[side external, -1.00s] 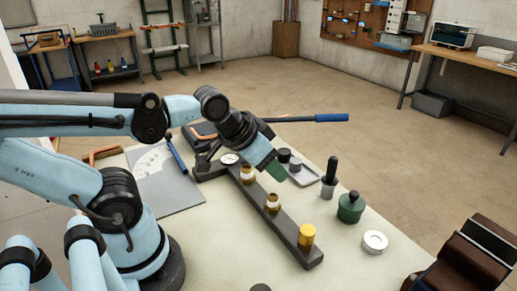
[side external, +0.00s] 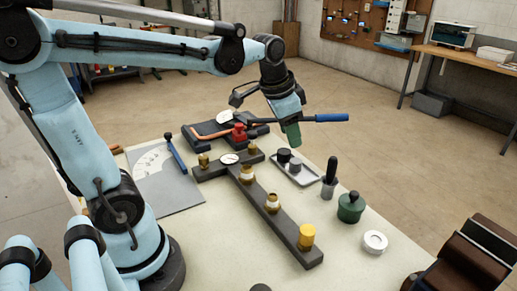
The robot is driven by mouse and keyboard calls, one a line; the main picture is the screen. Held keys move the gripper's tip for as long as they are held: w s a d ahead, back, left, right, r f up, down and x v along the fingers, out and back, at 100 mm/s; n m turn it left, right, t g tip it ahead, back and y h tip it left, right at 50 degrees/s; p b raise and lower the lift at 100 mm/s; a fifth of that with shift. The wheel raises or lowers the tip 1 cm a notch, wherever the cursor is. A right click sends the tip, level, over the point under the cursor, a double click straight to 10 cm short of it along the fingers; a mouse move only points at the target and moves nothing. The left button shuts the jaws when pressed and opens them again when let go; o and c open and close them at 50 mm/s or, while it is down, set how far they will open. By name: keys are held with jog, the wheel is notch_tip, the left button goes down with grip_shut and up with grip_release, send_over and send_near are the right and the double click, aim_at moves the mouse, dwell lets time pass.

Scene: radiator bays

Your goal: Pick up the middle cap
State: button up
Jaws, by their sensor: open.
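A yellow cap (side external: 307,235) sits at the near end of the dark manifold bar. I cannot tell which one is the middle cap; another could be hidden behind my gripper. My gripper (side external: 292,138), with green fingers, is raised above the far end of the tray, pointing down and slightly tilted. It is open, with nothing seen in it, and appears apart from the caps.
A black-handled tool (side external: 330,175), a green pot (side external: 351,207) and a white ring (side external: 374,241) stand to the right. A blue-handled lever (side external: 330,117) extends behind my gripper.

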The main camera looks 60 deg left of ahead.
jog(key=w+a+m+g, duration=0.2)
jog(key=w+a, duration=0.2)
jog(key=w, duration=0.1)
jog(key=m+g, duration=0.2)
send_near(295, 160)
notch_tip(295, 160, down, 9)
jog(key=shift+f, duration=0.25)
jog(key=c, duration=0.7)
jog(key=shift+r, duration=0.1)
